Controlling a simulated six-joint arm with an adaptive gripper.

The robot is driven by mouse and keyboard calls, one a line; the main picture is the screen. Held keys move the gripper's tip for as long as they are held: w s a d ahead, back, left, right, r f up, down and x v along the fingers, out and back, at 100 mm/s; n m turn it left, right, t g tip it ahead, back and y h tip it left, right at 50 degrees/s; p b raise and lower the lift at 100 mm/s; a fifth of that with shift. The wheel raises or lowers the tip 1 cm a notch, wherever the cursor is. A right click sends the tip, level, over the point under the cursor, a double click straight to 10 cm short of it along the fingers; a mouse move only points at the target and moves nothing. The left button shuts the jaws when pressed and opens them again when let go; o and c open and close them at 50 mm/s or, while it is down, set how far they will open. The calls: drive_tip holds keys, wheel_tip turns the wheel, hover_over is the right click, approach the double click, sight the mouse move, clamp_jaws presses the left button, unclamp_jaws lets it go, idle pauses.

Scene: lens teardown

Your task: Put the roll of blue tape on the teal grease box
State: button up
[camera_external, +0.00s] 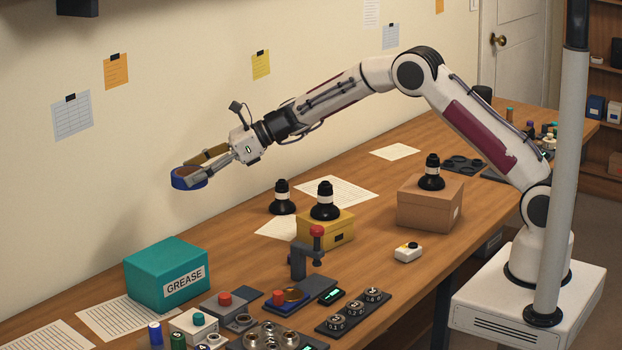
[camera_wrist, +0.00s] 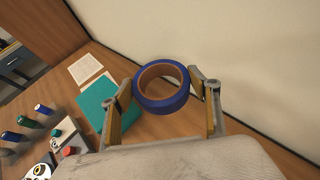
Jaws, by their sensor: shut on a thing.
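The roll of blue tape (camera_external: 187,179) is held in the air near the wall, above the table and up and to the right of the grease box in the external view. My gripper (camera_external: 205,172) is shut on it. In the wrist view the blue roll (camera_wrist: 162,104) with its brown core sits between the two fingertips of my gripper (camera_wrist: 160,92). The teal grease box (camera_external: 165,272) stands on the table at the lower left, its top bare. In the wrist view the box (camera_wrist: 100,103) shows to the left of the tape, partly covered by a finger.
A yellow box (camera_external: 326,230) and a cardboard box (camera_external: 430,205) each carry a black loupe-like part. A grey press with a red knob (camera_external: 305,255) stands right of the grease box. Buttons, trays and small bottles (camera_external: 155,333) crowd the front. Paper sheets lie flat.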

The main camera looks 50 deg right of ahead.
drive_tip(key=s+a+n, duration=0.1)
drive_tip(key=s+a, duration=0.3)
drive_tip(key=a, duration=0.3)
drive_tip(key=s+a+r+g+y, duration=0.1)
drive_tip(key=s+a, duration=0.4)
drive_tip(key=a, duration=0.3)
drive_tip(key=shift+r+n, duration=0.3)
drive_tip(key=shift+n, duration=0.1)
drive_tip(key=shift+a, duration=0.1)
hover_over(180, 249)
drive_tip(key=shift+a+f, duration=0.1)
drive_tip(key=shift+f, duration=3.05)
drive_tip(key=shift+f, duration=1.9)
drive_tip(key=shift+f, duration=0.1)
